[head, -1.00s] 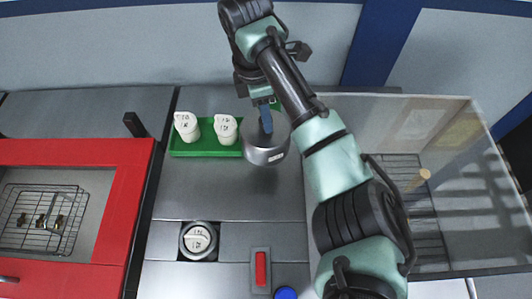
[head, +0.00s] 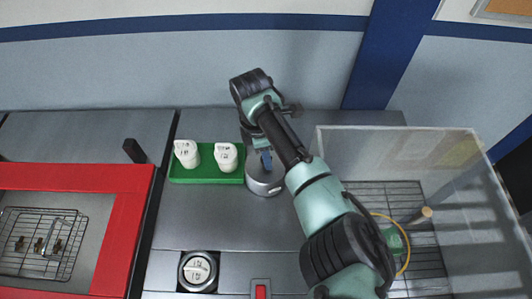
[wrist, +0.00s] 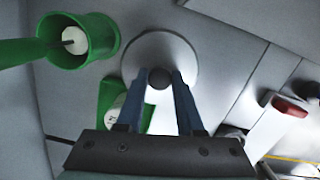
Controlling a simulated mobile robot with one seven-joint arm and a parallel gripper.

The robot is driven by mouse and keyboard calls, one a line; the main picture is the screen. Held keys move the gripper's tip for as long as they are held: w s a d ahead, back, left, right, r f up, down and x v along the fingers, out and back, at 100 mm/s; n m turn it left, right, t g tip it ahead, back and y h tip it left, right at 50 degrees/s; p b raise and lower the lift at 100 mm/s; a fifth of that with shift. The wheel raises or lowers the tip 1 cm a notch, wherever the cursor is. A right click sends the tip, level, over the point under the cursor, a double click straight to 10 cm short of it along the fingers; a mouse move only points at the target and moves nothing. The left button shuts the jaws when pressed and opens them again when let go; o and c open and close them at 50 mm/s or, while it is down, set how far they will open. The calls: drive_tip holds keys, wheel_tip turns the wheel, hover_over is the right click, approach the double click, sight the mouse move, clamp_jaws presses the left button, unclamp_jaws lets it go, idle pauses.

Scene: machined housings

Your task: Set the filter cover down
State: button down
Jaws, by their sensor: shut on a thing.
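The filter cover (head: 264,181) is a round silver-grey lid with a dark knob. In the head view it is at the right end of a green tray, at or just above the grey bench; I cannot tell if it touches. My gripper (head: 265,160) points down over it. In the wrist view my gripper's blue fingers (wrist: 159,82) are shut on the dark knob of the cover (wrist: 183,60). The cover's far underside is hidden.
The green tray (head: 205,180) holds two white labelled pieces (head: 226,157). A round labelled part (head: 198,270) sits nearer the front. A red-framed bay (head: 122,230) is at left, and a clear-walled bin (head: 365,150) at right. Bare bench (head: 215,220) lies in front of the tray.

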sight(260, 166)
drive_tip(key=shift+f, duration=0.25)
drive_tip(key=c, duration=0.5)
unclamp_jaws()
drive_tip(key=shift+c, duration=0.2)
wheel_tip(260, 166, up, 12)
drive_tip(key=a+b, duration=0.1)
drive_tip(key=shift+s+a+b, duration=0.15)
drive_tip(key=shift+a+b, duration=0.1)
drive_tip(key=shift+b, duration=0.15)
drive_tip(key=shift+r, duration=0.1)
